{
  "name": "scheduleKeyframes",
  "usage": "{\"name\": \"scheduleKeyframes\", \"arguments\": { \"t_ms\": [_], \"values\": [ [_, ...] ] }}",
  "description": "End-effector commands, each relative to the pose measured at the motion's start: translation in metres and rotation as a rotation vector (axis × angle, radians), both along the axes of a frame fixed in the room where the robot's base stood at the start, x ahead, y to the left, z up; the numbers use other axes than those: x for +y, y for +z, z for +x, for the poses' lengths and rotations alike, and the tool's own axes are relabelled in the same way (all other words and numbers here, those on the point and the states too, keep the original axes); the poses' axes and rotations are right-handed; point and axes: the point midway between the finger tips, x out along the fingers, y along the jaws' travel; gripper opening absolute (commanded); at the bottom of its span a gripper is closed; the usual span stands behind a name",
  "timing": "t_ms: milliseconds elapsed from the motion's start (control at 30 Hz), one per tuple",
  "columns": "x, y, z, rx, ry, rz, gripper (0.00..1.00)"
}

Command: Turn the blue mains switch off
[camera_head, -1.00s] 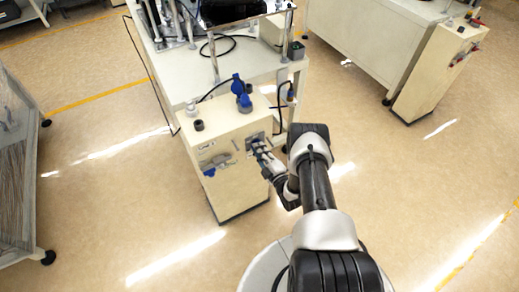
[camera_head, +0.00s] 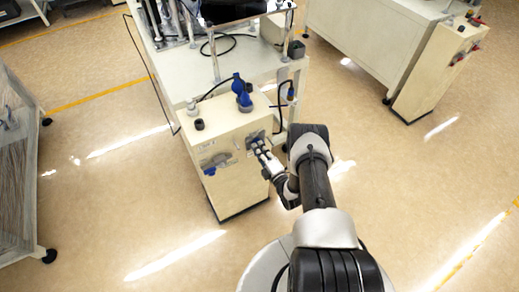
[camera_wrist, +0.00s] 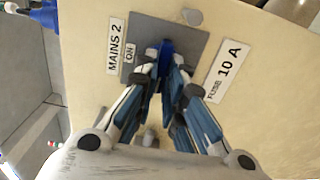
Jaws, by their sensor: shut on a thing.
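The blue mains switch (camera_wrist: 167,46) sits on a grey plate (camera_wrist: 195,38) on the beige cabinet's face. The plate lies between the labels "MAINS 2" with "ON" and "FUSE 10 A" in the wrist view. My gripper (camera_wrist: 165,78) has its fingertips on either side of the blue switch and is shut on it. The fingers hide the lower part of the switch, so its exact angle is hard to tell. In the head view my gripper (camera_head: 258,147) reaches the right part of the cabinet's front; the switch is too small to make out there.
The beige cabinet (camera_head: 232,185) carries blue connectors (camera_head: 241,92) on top and another grey plate (camera_head: 216,162) on its left front. A white workbench (camera_head: 190,80) stands behind it. Another bench with a cabinet (camera_head: 440,70) is at the upper right. The floor at right is clear.

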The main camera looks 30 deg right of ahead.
Motion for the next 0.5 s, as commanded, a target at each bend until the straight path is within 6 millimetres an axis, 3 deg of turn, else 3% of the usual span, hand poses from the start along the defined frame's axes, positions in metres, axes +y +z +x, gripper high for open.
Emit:
{"name": "scheduleKeyframes", "arguments": {
  "t_ms": [100,133,400,500],
  "values": [
    [-0.0003,-0.001,-0.0006,0.002,-0.001,-0.003,0.0],
    [-0.0003,-0.001,-0.0006,0.002,-0.001,-0.003,0.11],
    [-0.0002,-0.0005,-0.0003,0.001,-0.001,-0.001,0.29],
    [-0.0001,-0.0003,-0.0002,0.001,-0.001,-0.001,0.3]
  ]
}}
